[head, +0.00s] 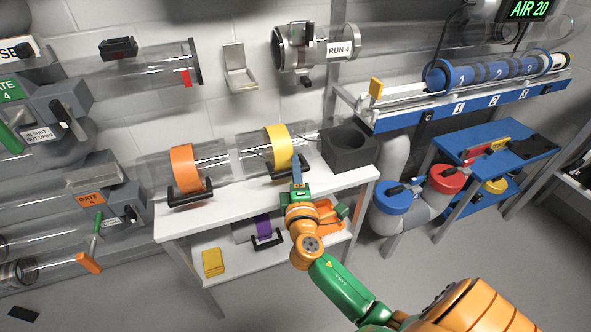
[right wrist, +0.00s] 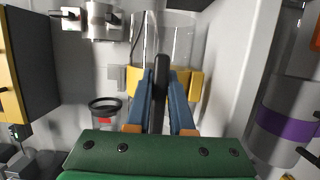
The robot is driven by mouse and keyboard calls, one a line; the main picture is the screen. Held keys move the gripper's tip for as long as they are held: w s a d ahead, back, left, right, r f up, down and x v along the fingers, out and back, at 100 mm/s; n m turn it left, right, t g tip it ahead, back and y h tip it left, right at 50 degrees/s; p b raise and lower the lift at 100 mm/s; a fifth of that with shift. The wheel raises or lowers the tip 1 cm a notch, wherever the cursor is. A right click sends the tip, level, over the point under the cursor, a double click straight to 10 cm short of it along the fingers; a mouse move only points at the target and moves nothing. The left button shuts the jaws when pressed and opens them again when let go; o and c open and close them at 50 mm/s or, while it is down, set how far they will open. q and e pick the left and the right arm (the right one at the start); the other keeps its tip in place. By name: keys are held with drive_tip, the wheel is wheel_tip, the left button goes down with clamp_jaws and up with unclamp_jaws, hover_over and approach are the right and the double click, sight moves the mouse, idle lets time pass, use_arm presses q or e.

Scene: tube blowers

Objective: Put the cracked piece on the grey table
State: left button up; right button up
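A clear tube piece with a yellow band (head: 278,148) and a black handle is at the pale grey table (head: 235,203); thin dark lines that look like cracks run on its clear wall. My right gripper (head: 296,177) is at this handle. In the right wrist view its blue fingers (right wrist: 160,95) lie close on both sides of the black handle, with the yellow band (right wrist: 195,85) beyond. I cannot tell whether the piece rests on the table or hangs just above it. My left gripper is not in view.
A clear piece with an orange band (head: 187,167) lies to the left on the table. A black box with a round hole (head: 348,148) stands at its right end. A purple-banded piece (head: 263,229) and a yellow block (head: 212,262) are on the lower shelf. A blue table (head: 520,140) stands right.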

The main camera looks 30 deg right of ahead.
drive_tip(key=o, duration=0.4)
